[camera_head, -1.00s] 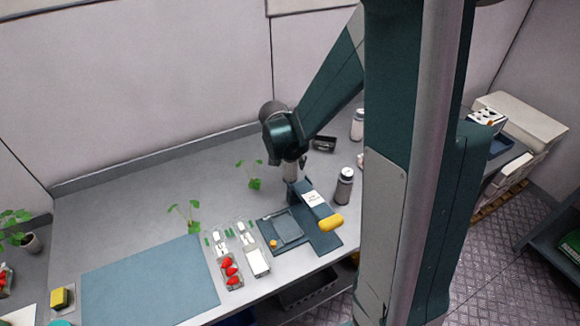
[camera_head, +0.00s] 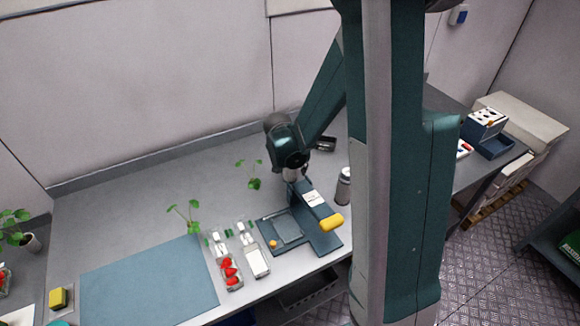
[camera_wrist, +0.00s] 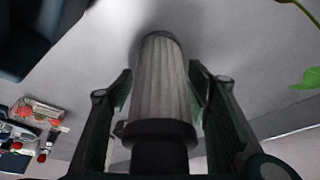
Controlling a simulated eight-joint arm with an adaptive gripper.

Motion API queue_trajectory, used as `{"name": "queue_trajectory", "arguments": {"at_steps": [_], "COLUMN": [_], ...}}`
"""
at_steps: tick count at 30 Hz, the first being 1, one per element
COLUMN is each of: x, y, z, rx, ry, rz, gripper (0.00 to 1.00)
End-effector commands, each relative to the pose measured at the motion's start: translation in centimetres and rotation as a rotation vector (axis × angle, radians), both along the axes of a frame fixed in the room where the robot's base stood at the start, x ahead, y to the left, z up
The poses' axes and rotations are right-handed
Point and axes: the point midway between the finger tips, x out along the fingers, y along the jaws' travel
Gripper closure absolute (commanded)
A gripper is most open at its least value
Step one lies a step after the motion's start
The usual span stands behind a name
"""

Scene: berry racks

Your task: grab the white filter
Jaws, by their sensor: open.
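The white filter (camera_wrist: 162,85) is a pale, ribbed cylinder with dark bands at its ends. It fills the middle of the wrist view and appears to stand on the grey table. My gripper (camera_wrist: 161,84) is open, with one dark finger on each side of the filter and a visible gap on both sides. In the head view, a pale part of the filter (camera_head: 292,174) shows just below my wrist, behind the dark device; the fingers are hard to make out there.
A dark device with a yellow knob (camera_head: 332,222) stands close in front. A grey-white bottle (camera_head: 343,186) is to the right, partly behind my column. Seedlings (camera_head: 254,176), strawberries (camera_head: 231,270) and a blue mat (camera_head: 150,285) lie left. The table behind the seedlings is clear.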

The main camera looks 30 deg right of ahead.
Motion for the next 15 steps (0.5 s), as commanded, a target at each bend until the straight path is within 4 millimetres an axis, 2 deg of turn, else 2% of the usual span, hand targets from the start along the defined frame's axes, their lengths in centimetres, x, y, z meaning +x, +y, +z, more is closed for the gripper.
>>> {"name": "queue_trajectory", "arguments": {"at_steps": [8, 15], "x": [0.0, 0.0], "y": [0.0, 0.0], "z": [0.01, 0.01], "rx": [0.0, 0.0], "ry": [0.0, 0.0], "rz": [0.0, 0.0], "gripper": [0.51, 0.81]}}
